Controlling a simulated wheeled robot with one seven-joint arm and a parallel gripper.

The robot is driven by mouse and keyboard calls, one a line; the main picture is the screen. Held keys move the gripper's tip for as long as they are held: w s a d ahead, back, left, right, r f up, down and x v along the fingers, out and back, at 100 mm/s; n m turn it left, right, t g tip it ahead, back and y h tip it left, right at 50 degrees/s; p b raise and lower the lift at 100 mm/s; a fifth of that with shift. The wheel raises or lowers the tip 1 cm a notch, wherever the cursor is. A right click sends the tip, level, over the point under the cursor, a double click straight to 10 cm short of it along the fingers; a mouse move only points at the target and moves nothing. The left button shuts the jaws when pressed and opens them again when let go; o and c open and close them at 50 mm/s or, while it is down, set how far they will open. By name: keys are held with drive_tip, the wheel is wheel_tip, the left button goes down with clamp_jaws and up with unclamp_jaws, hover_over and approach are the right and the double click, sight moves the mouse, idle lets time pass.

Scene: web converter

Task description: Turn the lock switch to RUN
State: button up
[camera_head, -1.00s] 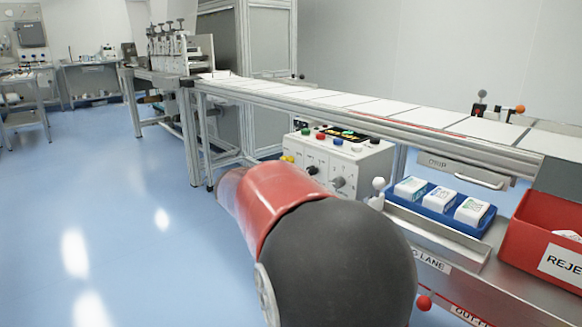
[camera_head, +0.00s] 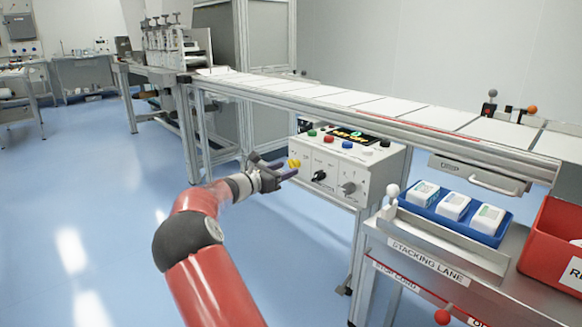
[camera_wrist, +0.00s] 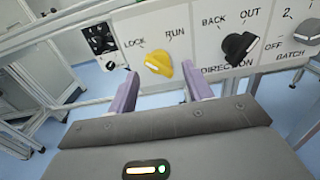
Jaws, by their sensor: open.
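The yellow switch knob (camera_wrist: 158,63) sits on the front of the white control box (camera_head: 345,170), between the printed words LOCK on its left and RUN on its right. I cannot tell surely which word it points at. In the head view the knob (camera_head: 294,163) shows at the box's left end. My gripper (camera_head: 284,170) is close in front of it. In the wrist view my gripper (camera_wrist: 160,78) is open and empty, with one purple finger low to each side of the knob. Contact is not visible.
A black DIRECTION knob (camera_wrist: 238,47) and a BATCH knob (camera_wrist: 307,31) sit to the right on the same panel. Coloured buttons are on the box's top. The conveyor (camera_head: 400,122) runs behind. A blue tray (camera_head: 455,212) and red bin (camera_head: 550,235) stand right.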

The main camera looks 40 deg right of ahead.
sight(290, 167)
drive_tip(key=shift+w+d, duration=0.15)
drive_tip(key=shift+d, duration=1.5)
drive_tip(key=shift+c, duration=0.2)
drive_tip(key=c, duration=0.9)
